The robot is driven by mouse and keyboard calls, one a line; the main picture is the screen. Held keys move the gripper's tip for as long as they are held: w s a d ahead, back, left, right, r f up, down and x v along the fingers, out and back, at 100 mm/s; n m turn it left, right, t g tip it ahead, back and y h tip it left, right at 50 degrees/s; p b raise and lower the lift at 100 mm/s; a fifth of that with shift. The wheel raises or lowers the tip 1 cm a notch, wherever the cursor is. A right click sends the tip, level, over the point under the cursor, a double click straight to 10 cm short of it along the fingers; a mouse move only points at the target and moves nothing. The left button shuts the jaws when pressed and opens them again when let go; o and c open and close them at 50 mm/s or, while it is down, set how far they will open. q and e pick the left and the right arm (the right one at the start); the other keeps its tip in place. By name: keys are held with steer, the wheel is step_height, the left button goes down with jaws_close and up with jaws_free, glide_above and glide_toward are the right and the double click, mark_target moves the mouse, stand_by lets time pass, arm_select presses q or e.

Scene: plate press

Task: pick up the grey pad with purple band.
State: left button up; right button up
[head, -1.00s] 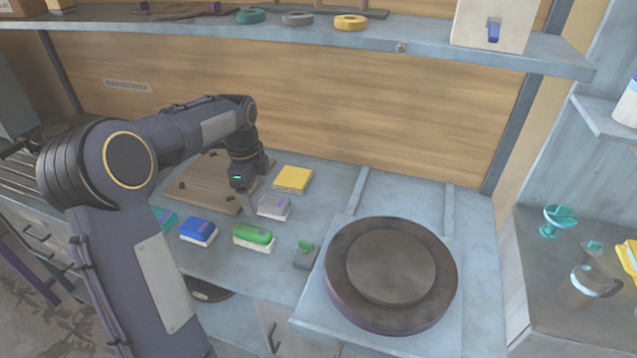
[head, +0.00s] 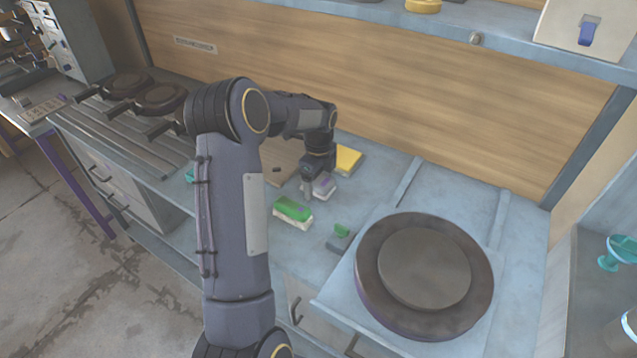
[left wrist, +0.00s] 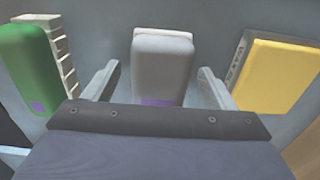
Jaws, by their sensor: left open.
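The grey pad with a purple band (head: 324,187) lies on the blue-grey counter in the head view, partly hidden by my left gripper. In the left wrist view the grey pad (left wrist: 162,66) sits between the two fingers, with its purple band at the near end. My left gripper (left wrist: 158,82) is open, with a finger on each side of the pad and a visible gap to each. In the head view the left gripper (head: 308,190) points down at the pad. My right gripper is not in view.
A green pad (head: 293,210) lies left of the grey pad, and a yellow pad (head: 348,159) lies behind it. A small grey block with a green knob (head: 341,233) and a big round dark plate (head: 424,277) are to the right. A shelf (head: 440,22) runs above.

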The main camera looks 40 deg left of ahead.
mark_target(318, 179)
arm_select(q)
steer(key=c, duration=1.1)
steer(key=shift+o, duration=0.2)
steer(key=shift+r, duration=0.15)
steer(key=shift+r, duration=0.25)
step_height(318, 179, up, 2)
steer(key=shift+r, duration=0.1)
steer(key=s+d+r+b, duration=0.3)
steer(key=s+r, duration=0.7)
steer(key=s, duration=0.3)
steer(key=shift+s+d, duration=0.3)
